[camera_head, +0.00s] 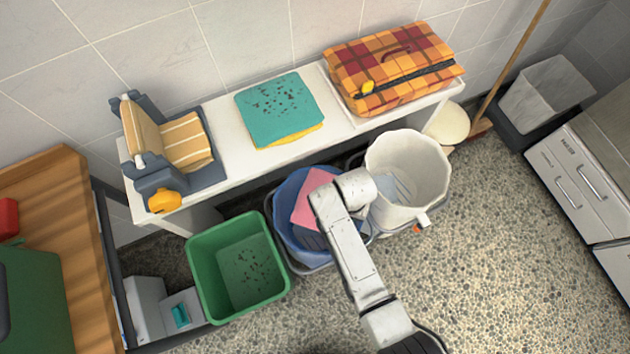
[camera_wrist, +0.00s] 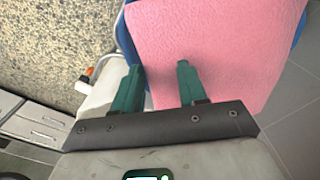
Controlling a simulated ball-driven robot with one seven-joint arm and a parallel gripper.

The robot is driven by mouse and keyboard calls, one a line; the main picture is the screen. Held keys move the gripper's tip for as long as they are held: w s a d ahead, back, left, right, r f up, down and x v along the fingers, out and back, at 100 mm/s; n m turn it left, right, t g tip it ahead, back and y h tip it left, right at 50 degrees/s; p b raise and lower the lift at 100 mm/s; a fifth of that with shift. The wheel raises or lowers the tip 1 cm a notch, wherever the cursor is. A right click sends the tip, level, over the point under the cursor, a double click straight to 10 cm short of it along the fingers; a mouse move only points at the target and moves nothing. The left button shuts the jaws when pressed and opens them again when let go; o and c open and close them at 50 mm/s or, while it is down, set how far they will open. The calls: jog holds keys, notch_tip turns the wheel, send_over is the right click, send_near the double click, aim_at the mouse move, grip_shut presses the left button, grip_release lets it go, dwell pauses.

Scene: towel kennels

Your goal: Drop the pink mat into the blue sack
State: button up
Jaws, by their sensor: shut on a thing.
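The pink mat (camera_head: 308,204) shows at the mouth of the blue sack (camera_head: 284,220), over its opening. In the wrist view the mat (camera_wrist: 222,45) hangs broad and flat just beyond my fingers. My gripper (camera_wrist: 160,80) has two green fingers and is shut on the mat, with a gap between the fingertips. In the head view my arm hides the gripper and part of the sack. A blue edge of the sack (camera_wrist: 300,25) shows beside the mat in the wrist view. I cannot tell how far the mat reaches into the sack.
A green bin (camera_head: 238,270) stands left of the sack, and a white bin (camera_head: 408,175) stands close on its right. Behind is a white bench (camera_head: 228,172) with a folded teal towel (camera_head: 280,105) and a plaid case (camera_head: 392,65). Open speckled floor (camera_head: 490,240) lies to the right.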

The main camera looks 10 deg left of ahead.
jog(key=shift+f+b, duration=0.35)
jog(key=shift+f, duration=0.45)
jog(key=o, duration=1.3)
jog(key=shift+r, duration=0.1)
notch_tip(320, 180, up, 11)
jog(key=shift+p, duration=0.35)
